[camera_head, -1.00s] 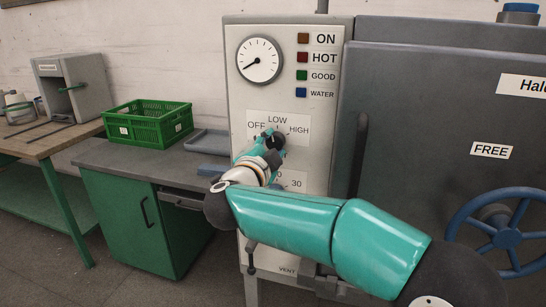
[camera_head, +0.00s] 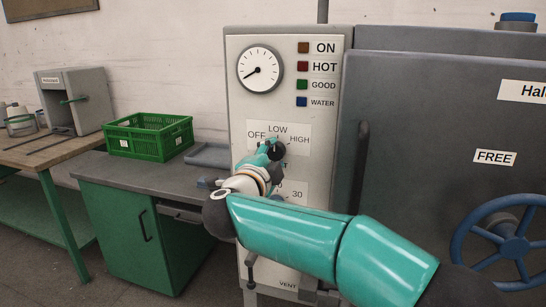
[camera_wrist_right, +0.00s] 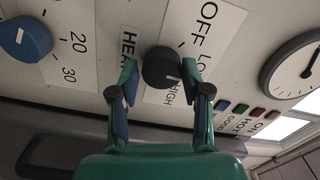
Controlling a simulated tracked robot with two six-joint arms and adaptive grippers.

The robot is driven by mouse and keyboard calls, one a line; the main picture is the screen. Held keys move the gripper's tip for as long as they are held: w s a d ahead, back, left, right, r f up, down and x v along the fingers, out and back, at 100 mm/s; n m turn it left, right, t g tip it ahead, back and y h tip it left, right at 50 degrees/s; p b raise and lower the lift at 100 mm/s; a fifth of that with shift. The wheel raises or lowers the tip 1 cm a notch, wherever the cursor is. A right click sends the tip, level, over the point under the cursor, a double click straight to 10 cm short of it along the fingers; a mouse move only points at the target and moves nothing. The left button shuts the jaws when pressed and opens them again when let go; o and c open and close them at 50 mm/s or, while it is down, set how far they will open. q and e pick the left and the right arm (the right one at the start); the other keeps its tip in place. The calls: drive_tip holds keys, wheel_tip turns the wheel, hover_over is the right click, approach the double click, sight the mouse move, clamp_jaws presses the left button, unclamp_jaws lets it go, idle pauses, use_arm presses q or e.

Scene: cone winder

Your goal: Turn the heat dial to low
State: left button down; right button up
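The heat dial, a round black knob (camera_head: 278,150), sits on the grey panel under a white label (camera_head: 292,127) reading OFF, LOW and HIGH. It also shows in the right wrist view (camera_wrist_right: 161,67), where a short pale mark on it lies on the side near HIGH; its exact setting is hard to tell. My right gripper (camera_head: 272,152) is at the dial. In the right wrist view its two teal fingers (camera_wrist_right: 160,80) stand open on either side of the dial, with small gaps; contact is not clear. My left gripper is not in view.
A blue knob (camera_wrist_right: 25,38) with a 20–30 scale is beside the dial. A gauge (camera_head: 260,69) and indicator lamps (camera_head: 302,84) are above. A blue handwheel (camera_head: 513,245) is at right. A green crate (camera_head: 148,146) stands on the bench (camera_head: 105,172) at left.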

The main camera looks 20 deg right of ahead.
drive_tip(key=o, duration=0.3)
drive_tip(key=shift+d+f, duration=0.1)
drive_tip(key=v, duration=1.2)
drive_tip(key=shift+w, duration=0.1)
